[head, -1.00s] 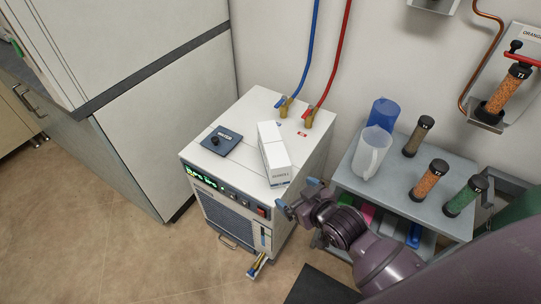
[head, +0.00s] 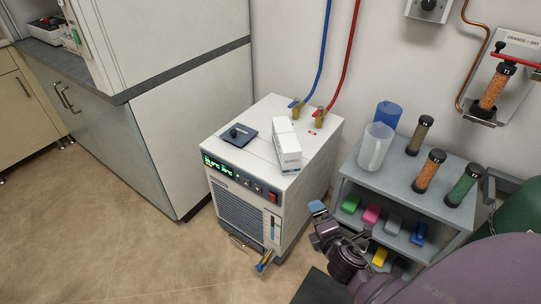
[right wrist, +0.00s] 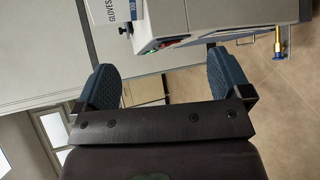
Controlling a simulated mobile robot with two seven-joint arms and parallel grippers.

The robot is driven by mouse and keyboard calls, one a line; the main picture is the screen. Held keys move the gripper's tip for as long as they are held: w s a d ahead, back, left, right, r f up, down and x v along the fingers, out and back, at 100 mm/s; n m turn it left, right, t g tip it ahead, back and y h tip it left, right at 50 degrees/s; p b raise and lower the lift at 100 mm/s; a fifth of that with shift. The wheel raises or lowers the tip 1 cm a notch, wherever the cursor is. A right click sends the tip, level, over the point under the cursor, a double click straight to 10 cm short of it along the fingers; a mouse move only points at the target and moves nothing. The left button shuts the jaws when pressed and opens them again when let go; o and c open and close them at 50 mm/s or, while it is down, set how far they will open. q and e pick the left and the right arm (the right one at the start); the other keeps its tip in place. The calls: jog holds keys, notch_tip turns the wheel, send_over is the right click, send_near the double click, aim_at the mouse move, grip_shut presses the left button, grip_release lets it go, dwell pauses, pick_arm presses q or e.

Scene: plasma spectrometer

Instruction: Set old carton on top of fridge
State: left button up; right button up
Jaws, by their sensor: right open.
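A white carton (head: 286,148) marked as gloves lies on top of a white, boxy unit (head: 246,205) with a green display, near its right side. This unit may be the task's fridge; I cannot tell for sure. The carton's end also shows at the top edge of the right wrist view (right wrist: 106,10). My right gripper (head: 316,224) is open and empty, in front of the unit's right side and below the carton, apart from it. Its two blue fingers are spread wide in the right wrist view (right wrist: 162,64). My left gripper is in no view.
A grey shelf cart (head: 400,183) with jugs and tubes stands right. Open floor (head: 120,210) lies left.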

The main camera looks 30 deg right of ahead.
jog(key=w+d+n+t+h+b, duration=0.1)
jog(key=w+d+n+t+b, duration=0.1)
jog(key=w+n, duration=0.6)
jog(key=n+t+h, duration=0.1)
jog(key=n, duration=0.6)
send_near(292, 164)
jog(key=x, duration=0.3)
jog(key=b+x, duration=0.1)
jog(key=x, duration=0.4)
jog(key=shift+w+d, duration=0.1)
jog(key=shift+w, duration=0.1)
jog(key=shift+w+d+f+b, duration=0.1)
jog(key=shift+w+d+b, duration=0.1)
jog(key=shift+w+b, duration=0.3)
jog(key=x, duration=0.3)
jog(key=shift+w+f+b, duration=0.1)
jog(key=shift+f+b, duration=0.1)
jog(key=shift+b, duration=0.1)
jog(key=shift+w+d+r, duration=0.2)
jog(key=shift+w, duration=0.2)
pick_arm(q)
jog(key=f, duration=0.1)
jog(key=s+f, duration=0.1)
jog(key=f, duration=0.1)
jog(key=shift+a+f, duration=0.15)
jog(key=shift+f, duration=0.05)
pick_arm(e)
jog(key=shift+c, duration=0.4)
